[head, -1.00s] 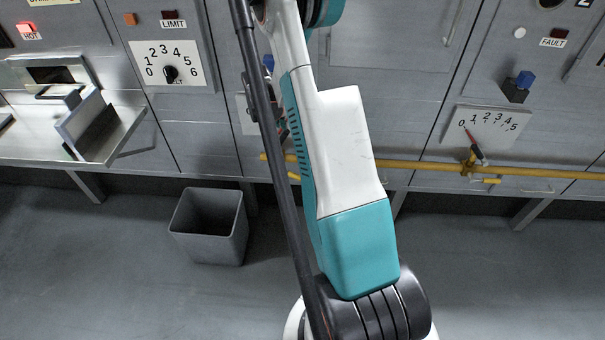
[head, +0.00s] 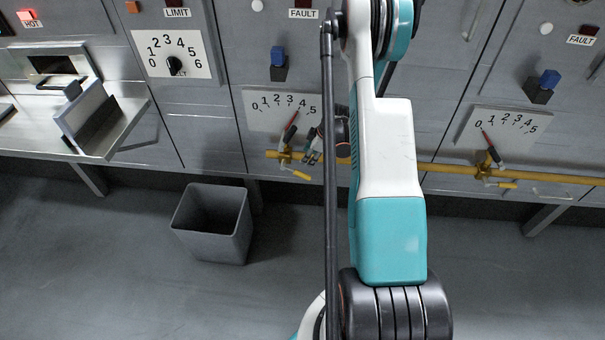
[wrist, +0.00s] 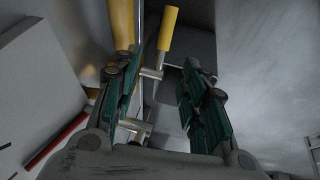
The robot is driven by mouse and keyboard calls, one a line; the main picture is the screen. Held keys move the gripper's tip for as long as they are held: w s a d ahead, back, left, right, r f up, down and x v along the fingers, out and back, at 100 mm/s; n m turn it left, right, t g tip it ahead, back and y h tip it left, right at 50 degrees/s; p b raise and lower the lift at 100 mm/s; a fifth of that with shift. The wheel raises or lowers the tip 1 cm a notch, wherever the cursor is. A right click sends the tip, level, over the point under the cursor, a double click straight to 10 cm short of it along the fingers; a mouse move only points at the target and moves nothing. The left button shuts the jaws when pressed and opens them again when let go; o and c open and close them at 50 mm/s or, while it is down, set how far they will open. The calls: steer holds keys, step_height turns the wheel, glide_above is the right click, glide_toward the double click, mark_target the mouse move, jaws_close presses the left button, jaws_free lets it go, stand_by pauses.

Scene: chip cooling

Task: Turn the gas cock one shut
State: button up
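A gas cock with a yellow lever (head: 301,175) sits on the yellow pipe below the left gauge (head: 262,98); no number marks it. Its lever slants down to the right. My gripper (head: 313,152) is just above and right of this cock, partly hidden by my arm. In the wrist view my gripper (wrist: 162,68) has its two green-padded fingers apart, with nothing clamped between them. The yellow lever (wrist: 168,28) and its metal stem show ahead in the gap. A second cock with a yellow lever (head: 508,185) is under the right gauge (head: 520,124).
The yellow pipe (head: 450,168) runs along the grey cabinet fronts. The left gauge's red needle points near 4, the right one's near 0. A grey bin (head: 213,225) stands on the floor at left. A metal shelf (head: 125,115) juts out at far left.

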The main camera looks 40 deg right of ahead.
mark_target(299, 172)
steer(key=b+x, duration=0.1)
steer(key=x, duration=0.4)
steer(key=b+x, duration=0.2)
steer(key=x, duration=0.3)
steer(key=b+x, duration=0.2)
steer(key=x, duration=0.3)
steer(key=shift+s+a+f, duration=0.2)
steer(key=shift+s, duration=0.2)
steer(key=shift+c, duration=0.4)
jaws_close()
